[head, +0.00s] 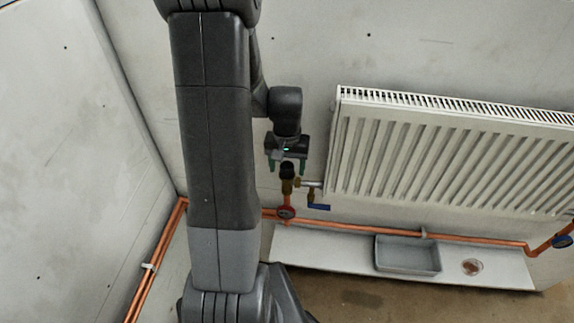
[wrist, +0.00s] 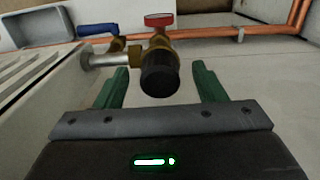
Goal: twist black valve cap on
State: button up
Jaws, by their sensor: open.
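The black valve cap (head: 287,170) sits at the top of the brass valve (head: 287,187) beside the radiator's lower left corner. In the wrist view the black cap (wrist: 160,75) is on the end of the brass valve body (wrist: 157,47), between the two green fingers. My gripper (head: 288,166) is open, with a finger on either side of the cap in the wrist view (wrist: 160,84). Gaps show between the cap and both fingers there. Whether the cap is fully seated on the valve cannot be told.
The white radiator (head: 440,155) is close on the right. A red handle (head: 285,212) and a blue lever (head: 319,207) are just below the valve. Copper pipes (head: 390,229) run along the wall. A grey tray (head: 408,255) stands on a white shelf (head: 335,258).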

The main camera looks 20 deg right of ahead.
jog(key=shift+f, duration=0.1)
jog(key=c, duration=1)
jog(key=shift+c, duration=0.2)
jog(key=shift+f, duration=0.2)
jog(key=m+b, duration=0.1)
jog(key=m, duration=1.1)
